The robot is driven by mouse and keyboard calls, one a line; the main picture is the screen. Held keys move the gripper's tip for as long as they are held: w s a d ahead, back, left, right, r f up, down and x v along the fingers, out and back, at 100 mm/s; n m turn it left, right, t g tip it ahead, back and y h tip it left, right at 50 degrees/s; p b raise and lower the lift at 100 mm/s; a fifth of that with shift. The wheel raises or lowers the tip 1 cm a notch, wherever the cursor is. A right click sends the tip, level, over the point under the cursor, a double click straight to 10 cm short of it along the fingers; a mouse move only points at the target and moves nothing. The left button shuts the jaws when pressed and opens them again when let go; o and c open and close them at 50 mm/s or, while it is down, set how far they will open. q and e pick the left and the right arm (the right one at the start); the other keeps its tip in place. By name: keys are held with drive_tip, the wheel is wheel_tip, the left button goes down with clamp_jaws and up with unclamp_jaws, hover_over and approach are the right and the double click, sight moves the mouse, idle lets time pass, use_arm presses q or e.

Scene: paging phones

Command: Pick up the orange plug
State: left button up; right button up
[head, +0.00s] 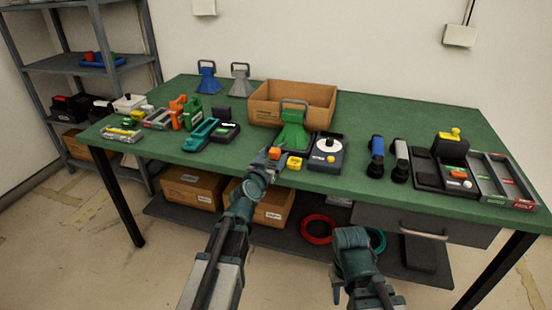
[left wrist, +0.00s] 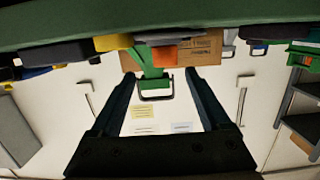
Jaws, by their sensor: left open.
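The orange plug (head: 275,153) is a small orange block near the front edge of the green table, by a yellow block (head: 295,162). It also shows in the left wrist view (left wrist: 163,55), where the picture is upside down. My left gripper (head: 266,158) is at the table's front edge, close to the plug. In the left wrist view its two fingers (left wrist: 161,85) are apart with nothing held between them, and the plug appears just beyond the fingertips. Contact with the plug cannot be told. My right arm (head: 355,248) is low in front of the table; its gripper does not show clearly.
A green handled stand (head: 293,130) is behind the plug, with a cardboard box (head: 322,100) further back. A grey device with a white dial (head: 325,152) is to the right. A teal tool (head: 200,136) is to the left. Bare table lies at the back right.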

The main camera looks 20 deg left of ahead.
sight(276, 152)
use_arm(q)
drive_tip(key=w, duration=0.4)
drive_tip(key=shift+w+f, duration=0.1)
drive_tip(key=shift+f, duration=0.25)
drive_tip(key=shift+w+a+f+b, duration=0.1)
drive_tip(key=shift+w+f+b, duration=0.15)
drive_tip(key=shift+w, duration=0.6)
drive_tip(key=shift+w+a+f+b, duration=0.1)
drive_tip(key=shift+w+f+b, duration=0.15)
drive_tip(key=shift+w, duration=0.65)
drive_tip(key=shift+w+a+f+b, duration=0.15)
drive_tip(key=shift+w+b, duration=0.15)
drive_tip(key=shift+w, duration=0.55)
drive_tip(key=shift+s, duration=0.1)
clamp_jaws()
